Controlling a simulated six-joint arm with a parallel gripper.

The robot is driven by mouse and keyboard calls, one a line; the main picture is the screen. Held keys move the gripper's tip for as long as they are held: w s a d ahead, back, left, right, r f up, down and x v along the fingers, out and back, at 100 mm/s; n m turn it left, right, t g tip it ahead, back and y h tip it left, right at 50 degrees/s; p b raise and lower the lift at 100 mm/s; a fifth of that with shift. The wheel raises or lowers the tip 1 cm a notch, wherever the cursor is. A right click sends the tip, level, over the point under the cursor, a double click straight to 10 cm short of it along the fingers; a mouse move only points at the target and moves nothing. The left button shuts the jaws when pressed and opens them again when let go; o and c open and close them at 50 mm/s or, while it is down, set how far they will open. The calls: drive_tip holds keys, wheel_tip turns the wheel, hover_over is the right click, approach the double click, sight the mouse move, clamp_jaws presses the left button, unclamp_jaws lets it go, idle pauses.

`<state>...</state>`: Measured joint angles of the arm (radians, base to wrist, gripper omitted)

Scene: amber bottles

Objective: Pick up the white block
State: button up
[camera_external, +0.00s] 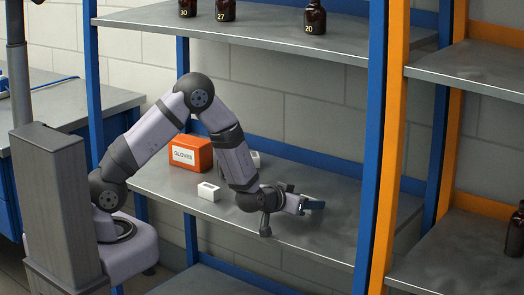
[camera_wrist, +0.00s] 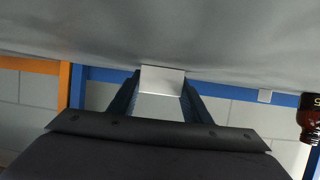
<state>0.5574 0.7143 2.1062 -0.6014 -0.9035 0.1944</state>
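A white block (camera_wrist: 162,78) sits between the tips of my gripper (camera_wrist: 162,84) in the wrist view. Both blue fingers meet its sides, so the gripper looks shut on it. In the external view, my gripper (camera_external: 313,204) is low over the front right of the middle shelf, pointing right. The block between the fingers is mostly hidden there. Another white block (camera_external: 209,192) stands on the shelf to the left of the gripper. A further white block (camera_external: 255,158) is farther back, partly hidden by my arm.
An orange GLOVES box (camera_external: 190,153) stands on the middle shelf (camera_external: 325,235) at the left. Blue and orange posts (camera_external: 389,120) rise at the right. Amber bottles (camera_external: 315,18) stand on the upper shelf. The wrist view, upside down, shows an amber bottle (camera_wrist: 309,122) at its right edge.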

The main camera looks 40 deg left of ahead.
sight(308, 199)
drive_tip(key=shift+c, duration=0.9)
